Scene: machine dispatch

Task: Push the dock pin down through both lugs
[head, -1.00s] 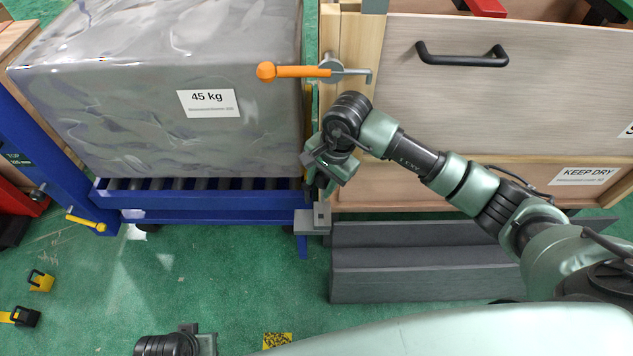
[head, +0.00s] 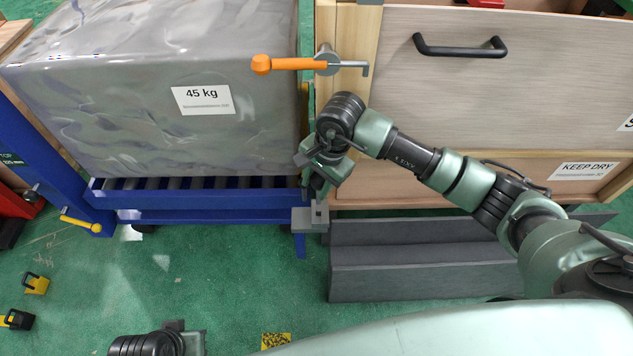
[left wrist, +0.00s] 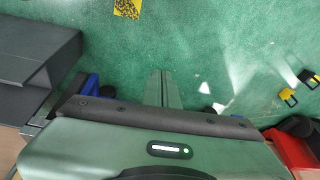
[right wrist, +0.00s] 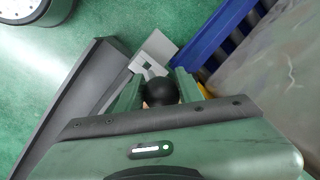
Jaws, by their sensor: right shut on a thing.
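The dock pin shows as a round black knob (right wrist: 160,92) between my right gripper's fingers in the right wrist view; its shaft is hidden. My right gripper (head: 317,190) is shut on it, just behind and above the grey lugs (head: 310,220) at the corner between blue roller cart and wooden crate. In the right wrist view a light grey lug plate with a square opening (right wrist: 153,55) lies just beyond the knob. Whether the pin passes through both lugs cannot be seen. My left gripper (left wrist: 162,88) is shut and empty over the green floor.
The blue roller cart (head: 210,216) carries a wrapped 45 kg load (head: 150,130). The crate (head: 480,100) has an orange-handled latch (head: 295,63). A dark grey step (head: 420,270) lies right of the lugs. Green floor is free in front of the cart.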

